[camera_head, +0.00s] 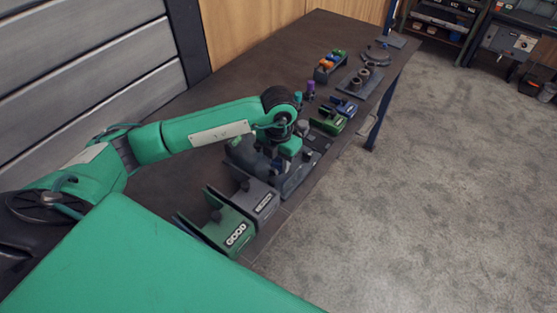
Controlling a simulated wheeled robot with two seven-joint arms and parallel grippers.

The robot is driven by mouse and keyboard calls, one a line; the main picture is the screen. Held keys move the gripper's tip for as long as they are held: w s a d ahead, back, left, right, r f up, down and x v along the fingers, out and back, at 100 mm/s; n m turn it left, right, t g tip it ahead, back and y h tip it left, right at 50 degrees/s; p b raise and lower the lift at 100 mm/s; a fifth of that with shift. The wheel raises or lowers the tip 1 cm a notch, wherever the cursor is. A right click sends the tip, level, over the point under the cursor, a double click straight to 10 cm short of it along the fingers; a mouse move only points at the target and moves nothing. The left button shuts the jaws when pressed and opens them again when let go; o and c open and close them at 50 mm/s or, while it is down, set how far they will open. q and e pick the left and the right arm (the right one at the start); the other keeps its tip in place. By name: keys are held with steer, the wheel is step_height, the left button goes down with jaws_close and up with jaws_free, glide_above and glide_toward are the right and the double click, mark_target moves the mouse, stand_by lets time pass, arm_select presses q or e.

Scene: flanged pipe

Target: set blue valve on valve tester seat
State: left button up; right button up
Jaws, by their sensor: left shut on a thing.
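My left gripper (279,155) points down over the dark bench and is shut on a small blue thing, which looks like the blue valve (278,165). The valve is mostly hidden by the gripper and too small to show detail. A dark grey fixture (297,178), which looks like the valve tester, stands on the bench under and beside the gripper. I cannot tell whether the valve touches its seat. My right gripper is not in view.
A green "GOOD" bin (229,232) and a grey bin (258,203) stand nearer me. Green (328,122) and blue (341,105) holders lie farther along. Beyond are a rack of coloured parts (331,61) and a plate with dark cylinders (360,80). The bench's left side is clear.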

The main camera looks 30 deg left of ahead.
mark_target(278, 169)
arm_select(q)
steer(key=shift+f+b, duration=0.4)
steer(key=shift+f, duration=0.1)
steer(key=shift+f+b, duration=0.6)
steer(key=shift+f, duration=0.1)
steer(key=shift+f+b, duration=0.5)
steer(key=shift+b, duration=0.05)
steer(key=o, duration=1.2)
steer(key=shift+o, duration=1.1)
